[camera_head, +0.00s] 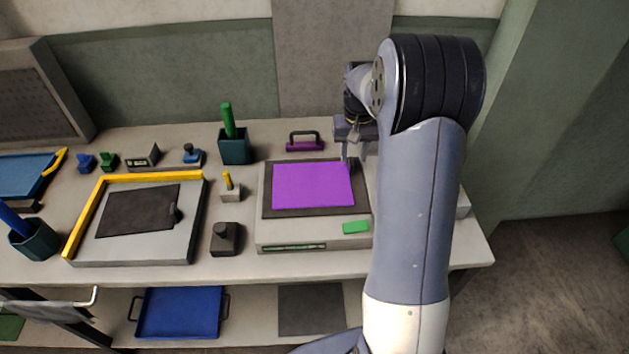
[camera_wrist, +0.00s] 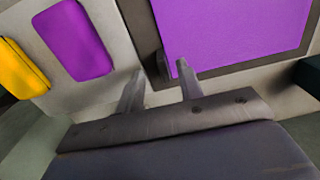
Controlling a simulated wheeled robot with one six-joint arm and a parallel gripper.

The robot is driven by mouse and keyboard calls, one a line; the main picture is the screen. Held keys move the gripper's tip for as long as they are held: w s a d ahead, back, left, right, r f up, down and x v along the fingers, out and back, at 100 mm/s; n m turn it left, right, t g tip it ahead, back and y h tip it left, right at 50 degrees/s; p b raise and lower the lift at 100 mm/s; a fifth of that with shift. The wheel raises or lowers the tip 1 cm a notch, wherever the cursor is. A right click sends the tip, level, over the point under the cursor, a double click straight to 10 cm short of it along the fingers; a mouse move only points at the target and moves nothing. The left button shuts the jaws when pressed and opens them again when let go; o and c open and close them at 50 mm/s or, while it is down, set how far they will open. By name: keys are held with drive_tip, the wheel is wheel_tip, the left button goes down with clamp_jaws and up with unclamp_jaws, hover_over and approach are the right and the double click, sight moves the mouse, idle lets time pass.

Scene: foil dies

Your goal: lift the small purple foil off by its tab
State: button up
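A purple foil sheet (camera_head: 312,185) lies flat on a dark plate (camera_head: 268,209) on top of a light grey machine (camera_head: 300,234). The foil fills the upper right of the wrist view (camera_wrist: 235,32). A small dark upright piece, perhaps its tab (camera_wrist: 162,66), stands at the foil's edge. My gripper (camera_head: 352,166) is at the foil's far right corner. In the wrist view its two fingers (camera_wrist: 160,70) are apart, with the dark piece between their tips; I cannot tell whether they touch it. My arm hides the machine's right side in the head view.
A purple rounded pad (camera_wrist: 74,40) and a yellow one (camera_wrist: 20,70) lie beside the machine. A purple block with a dark handle (camera_head: 304,145) and a teal cup (camera_head: 234,151) with a green stick stand behind. A yellow-edged tray (camera_head: 185,240) is left.

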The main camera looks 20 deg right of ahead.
sight(352, 165)
drive_tip(key=f, duration=0.4)
drive_tip(key=shift+s+a+p, duration=0.15)
drive_tip(key=shift+s+p, duration=0.15)
drive_tip(key=shift+p, duration=0.05)
drive_tip(key=shift+c, duration=0.4)
clamp_jaws()
